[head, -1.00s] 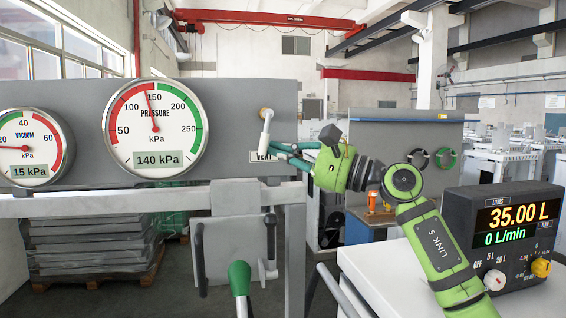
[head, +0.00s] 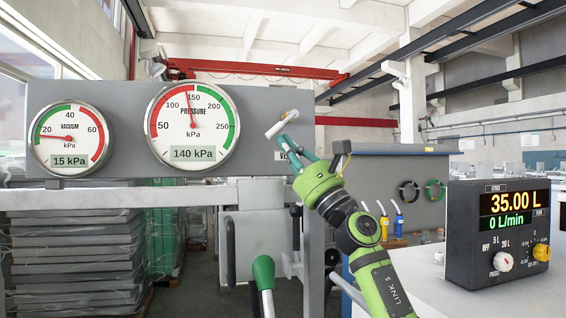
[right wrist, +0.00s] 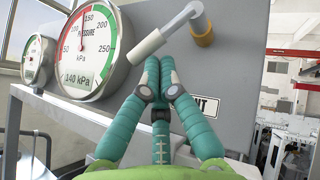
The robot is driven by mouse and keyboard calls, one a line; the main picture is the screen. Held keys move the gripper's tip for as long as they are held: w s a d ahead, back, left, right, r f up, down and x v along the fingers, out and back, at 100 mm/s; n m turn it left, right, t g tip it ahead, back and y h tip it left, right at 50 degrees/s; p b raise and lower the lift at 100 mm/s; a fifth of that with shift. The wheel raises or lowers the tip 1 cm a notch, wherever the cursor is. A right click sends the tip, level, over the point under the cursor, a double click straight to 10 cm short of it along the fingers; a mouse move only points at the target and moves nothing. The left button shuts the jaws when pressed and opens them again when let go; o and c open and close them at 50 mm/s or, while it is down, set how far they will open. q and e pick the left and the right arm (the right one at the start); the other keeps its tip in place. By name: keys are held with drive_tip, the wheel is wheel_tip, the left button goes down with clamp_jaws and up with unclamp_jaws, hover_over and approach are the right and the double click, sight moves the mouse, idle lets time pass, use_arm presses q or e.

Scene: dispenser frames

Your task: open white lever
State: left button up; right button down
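The white lever (head: 281,124) is mounted on the grey panel (head: 262,100), right of the pressure gauge. It slants down to the left from its brass pivot. In the right wrist view the lever (right wrist: 150,45) and the brass pivot (right wrist: 203,32) show clearly. My right gripper (head: 285,145) is just below the lever. In the right wrist view its teal fingertips (right wrist: 160,62) are together with nothing seen between them, close under the lever's thick end. I cannot tell whether they touch it. My left gripper is not in view.
The pressure gauge (head: 193,128) and vacuum gauge (head: 70,140) are on the panel's left. A green-handled lever (head: 264,272) stands below the panel. A black meter box (head: 497,232) sits on a white surface at right. A partly hidden label (right wrist: 208,105) is beside my fingers.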

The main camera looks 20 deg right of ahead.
sight(269, 138)
drive_tip(key=a, duration=0.1)
drive_tip(key=a+r+m+t+h, duration=0.1)
drive_tip(key=a, duration=0.1)
drive_tip(key=shift+w+a+m, duration=0.1)
drive_tip(key=shift+a+m, duration=0.15)
drive_tip(key=shift+m, duration=0.05)
drive_tip(key=shift+d+r+t, duration=0.25)
drive_tip(key=shift+d+t, duration=0.05)
drive_tip(key=shift+d, duration=0.05)
drive_tip(key=shift+a+r, duration=0.3)
drive_tip(key=shift+a, duration=0.4)
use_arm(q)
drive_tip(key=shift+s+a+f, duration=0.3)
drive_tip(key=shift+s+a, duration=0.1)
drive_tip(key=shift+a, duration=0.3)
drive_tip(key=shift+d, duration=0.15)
use_arm(e)
drive_tip(key=shift+d, duration=0.1)
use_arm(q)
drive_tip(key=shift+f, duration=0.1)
